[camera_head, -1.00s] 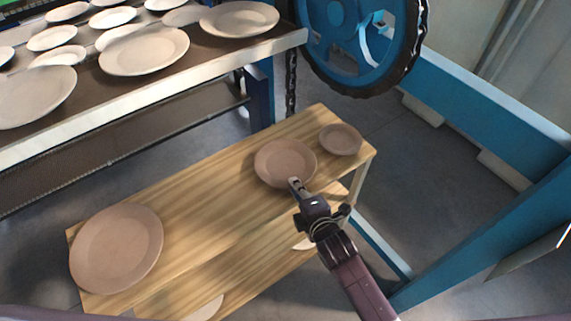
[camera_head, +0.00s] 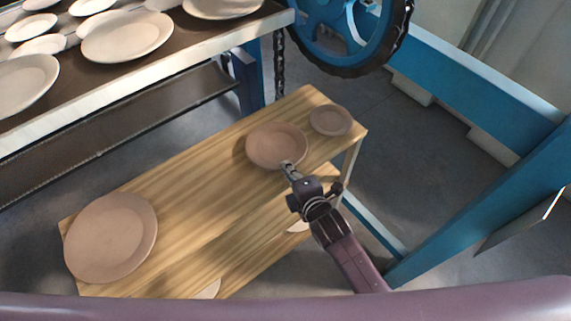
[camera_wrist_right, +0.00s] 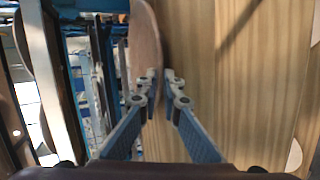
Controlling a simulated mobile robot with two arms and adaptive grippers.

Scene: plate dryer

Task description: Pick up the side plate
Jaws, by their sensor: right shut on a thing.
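The side plate, a medium brownish-pink plate (camera_head: 277,144), is toward the right end of the wooden table, between a large plate and a small plate. My right gripper (camera_head: 287,166) is shut on its near rim. In the right wrist view the plate (camera_wrist_right: 146,42) shows nearly edge-on beside the wood, with its rim at the fingertips (camera_wrist_right: 160,77). I cannot tell whether the plate is resting on the table or slightly raised. My left gripper is not in view.
The wooden table (camera_head: 200,190) has free room between the large plate (camera_head: 111,238) and the side plate. The small plate (camera_head: 331,120) is close at the right. A rack with several pale plates stands behind, with a blue wheel (camera_head: 345,30) and blue frame beams at the right.

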